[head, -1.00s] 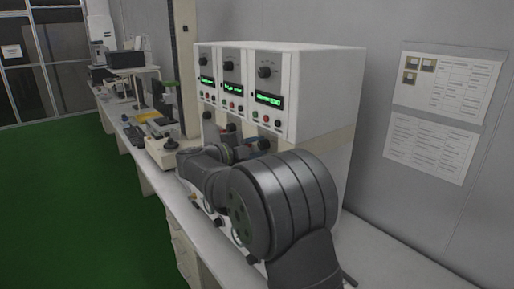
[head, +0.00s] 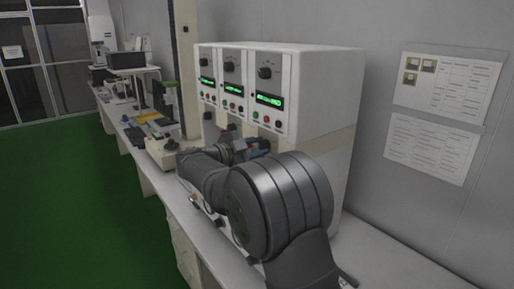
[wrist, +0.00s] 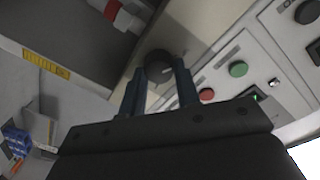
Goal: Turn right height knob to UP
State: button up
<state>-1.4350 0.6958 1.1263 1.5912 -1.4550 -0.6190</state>
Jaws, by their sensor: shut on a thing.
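In the wrist view, the two dark blue fingers of my gripper (wrist: 162,82) are shut on a round black knob (wrist: 158,66) with a light pointer mark. This knob is on the machine's panel, below a row of buttons. In the head view, my gripper (head: 254,143) is at the lower front of the rightmost unit, at a black knob (head: 264,144), partly hidden by the fingers and arm. No labels around the knob can be read, so I cannot tell which position it points to.
The white machine (head: 318,85) has upper knobs, green displays (head: 269,99) and coloured buttons. In the wrist view, a green button (wrist: 238,68) and a red button (wrist: 206,94) lie close to the fingers.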

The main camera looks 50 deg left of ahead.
jog(key=o, duration=1)
jog(key=shift+c, duration=0.2)
jog(key=s, duration=1.7)
jog(key=shift+s+a+r, duration=0.25)
jog(key=shift+a+r, duration=0.05)
jog(key=shift+r, duration=0.1)
jog(key=w, duration=1.7)
jog(key=shift+w+d+f, duration=0.25)
jog(key=shift+d+f, duration=0.05)
jog(key=shift+f, duration=0.1)
